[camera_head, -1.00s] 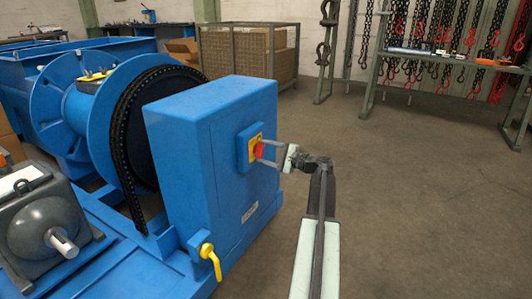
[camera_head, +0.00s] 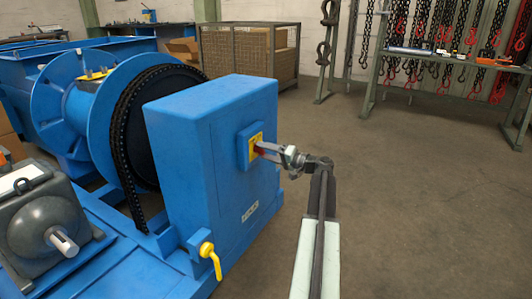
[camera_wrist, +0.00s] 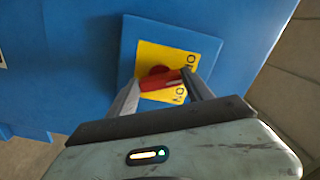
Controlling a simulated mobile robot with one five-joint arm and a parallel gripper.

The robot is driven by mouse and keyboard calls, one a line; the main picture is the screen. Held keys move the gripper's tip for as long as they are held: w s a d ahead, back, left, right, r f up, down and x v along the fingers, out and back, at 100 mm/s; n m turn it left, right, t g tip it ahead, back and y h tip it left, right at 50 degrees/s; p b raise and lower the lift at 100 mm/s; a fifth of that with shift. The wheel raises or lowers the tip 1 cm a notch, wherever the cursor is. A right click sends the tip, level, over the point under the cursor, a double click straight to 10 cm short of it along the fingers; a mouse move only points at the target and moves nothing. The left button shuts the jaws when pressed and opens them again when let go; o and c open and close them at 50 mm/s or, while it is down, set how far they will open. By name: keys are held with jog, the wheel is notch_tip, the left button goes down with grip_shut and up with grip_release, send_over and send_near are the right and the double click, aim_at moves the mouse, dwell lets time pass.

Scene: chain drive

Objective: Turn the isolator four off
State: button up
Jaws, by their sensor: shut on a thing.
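The isolator is a red knob on a yellow plate (camera_wrist: 176,60), set on a raised blue pad on the side of a blue cabinet (camera_head: 235,185). The red handle (camera_wrist: 161,80) shows in the wrist view, lying nearly level across that picture and slightly tilted. My gripper (camera_wrist: 160,84) has one finger at each end of the handle and is shut on it. Black lettering on the plate is partly covered by the fingers. In the head view, my gripper (camera_head: 262,148) reaches the plate from the right and hides most of the knob.
A yellow lever (camera_head: 211,258) sticks out low at the cabinet's front corner. A chain wheel (camera_head: 160,100) and blue drum stand behind the cabinet. A grey motor housing (camera_head: 45,228) is at left. Open floor (camera_head: 430,200) lies to the right, with a chain rack behind.

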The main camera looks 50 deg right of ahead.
jog(key=shift+f+n, duration=0.1)
jog(key=shift+n, duration=1.7)
jog(key=o, duration=1.4)
jog(key=shift+c, duration=0.2)
jog(key=v, duration=0.7)
jog(key=shift+s, duration=0.4)
jog(key=shift+d, duration=0.1)
